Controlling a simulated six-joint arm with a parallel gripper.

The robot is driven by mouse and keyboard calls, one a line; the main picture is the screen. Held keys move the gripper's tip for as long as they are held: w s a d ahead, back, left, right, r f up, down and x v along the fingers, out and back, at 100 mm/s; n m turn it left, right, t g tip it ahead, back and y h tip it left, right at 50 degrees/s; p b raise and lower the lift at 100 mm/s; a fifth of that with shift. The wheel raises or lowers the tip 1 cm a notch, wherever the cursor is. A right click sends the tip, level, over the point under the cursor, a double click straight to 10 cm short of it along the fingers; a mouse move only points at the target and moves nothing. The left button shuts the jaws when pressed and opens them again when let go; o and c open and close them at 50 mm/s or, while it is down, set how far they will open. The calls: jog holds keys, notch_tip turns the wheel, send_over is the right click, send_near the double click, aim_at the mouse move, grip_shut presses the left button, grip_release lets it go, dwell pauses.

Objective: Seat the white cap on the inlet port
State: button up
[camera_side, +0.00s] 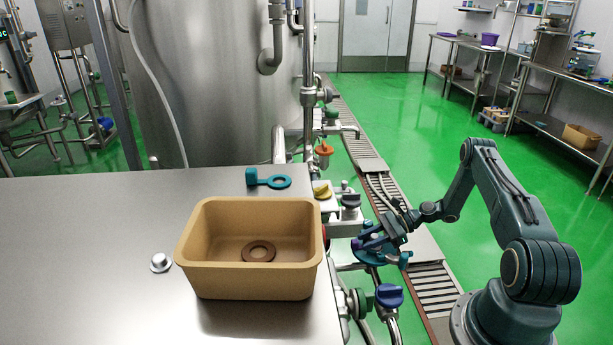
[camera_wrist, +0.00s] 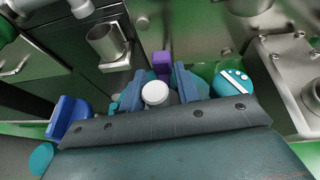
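My gripper (camera_side: 378,238) is over the pipework beyond the right edge of the steel table. In the wrist view my gripper (camera_wrist: 160,84) has its two blue-teal fingers apart. A white round piece, perhaps the white cap (camera_wrist: 155,93), shows between them. I cannot tell whether the fingers touch it. A purple block (camera_wrist: 161,62) shows just beyond the fingertips. In the side view the white piece is hidden at the gripper. A small silver-white knob-like piece (camera_side: 160,262) stands on the table. I cannot tell which fitting is the inlet port; an open metal cup (camera_wrist: 105,42) is at upper left in the wrist view.
A tan bin (camera_side: 250,281) with a brown ring (camera_side: 258,251) inside stands on the steel table (camera_side: 80,260). A teal ringed piece (camera_side: 278,182) lies behind it. Valves with blue (camera_side: 389,296) and orange (camera_side: 324,149) handles crowd the pipework. A large steel tank (camera_side: 215,80) stands behind.

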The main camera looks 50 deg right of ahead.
notch_tip(320, 180, up, 20)
dwell(1.1)
jog(key=s+a+r+n+g+h, duration=0.2)
jog(key=a+r+n+g+h, duration=0.35)
jog(key=a+r+n, duration=1.15)
jog(key=s+a+r+n+h, duration=0.1)
jog(key=s+a+n, duration=0.1)
jog(key=s, duration=0.4)
jog(key=s+a+r+n+t+h, duration=0.1)
jog(key=s+a+n+h, duration=0.1)
jog(key=s, duration=0.4)
jog(key=s+a+r+n+t+h, duration=0.1)
jog(key=s+a+r+n+h, duration=0.1)
jog(key=s, duration=0.4)
jog(key=a+n, duration=0.1)
jog(key=n, duration=0.1)
jog(key=shift+s+a+n, duration=0.15)
jog(key=shift+s+n, duration=0.15)
jog(key=shift+n, duration=0.1)
